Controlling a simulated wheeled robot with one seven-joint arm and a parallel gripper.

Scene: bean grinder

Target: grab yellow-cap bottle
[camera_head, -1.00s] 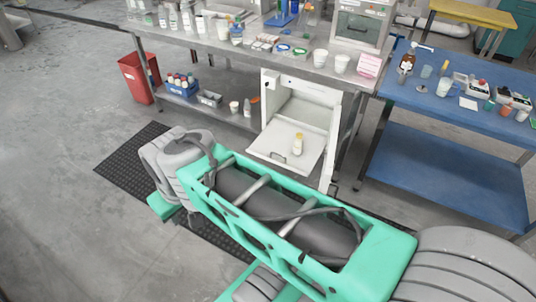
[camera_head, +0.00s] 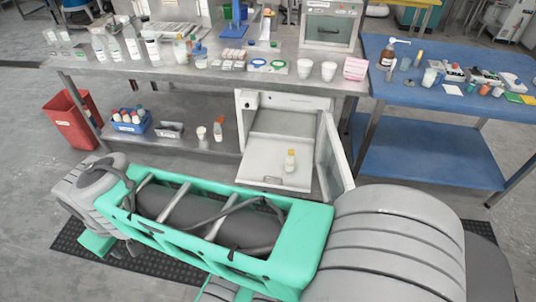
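A small pale bottle with a yellow cap (camera_head: 290,161) stands upright on the pale floor or pulled-out shelf of an open white cabinet (camera_head: 262,148) under the steel bench. The cabinet door (camera_head: 334,158) hangs open at its right side. Nothing stands close to the bottle. My green and grey arm crosses the front of the picture, nearer to me than the cabinet. My gripper does not show, so its opening and its distance from the bottle cannot be seen.
The steel bench (camera_head: 200,75) above the cabinet carries bottles, cups and a box-shaped machine (camera_head: 330,25). A blue table (camera_head: 440,95) stands right. Left of the cabinet are a blue crate (camera_head: 132,127) of bottles and a red bin (camera_head: 72,120). Open floor lies left.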

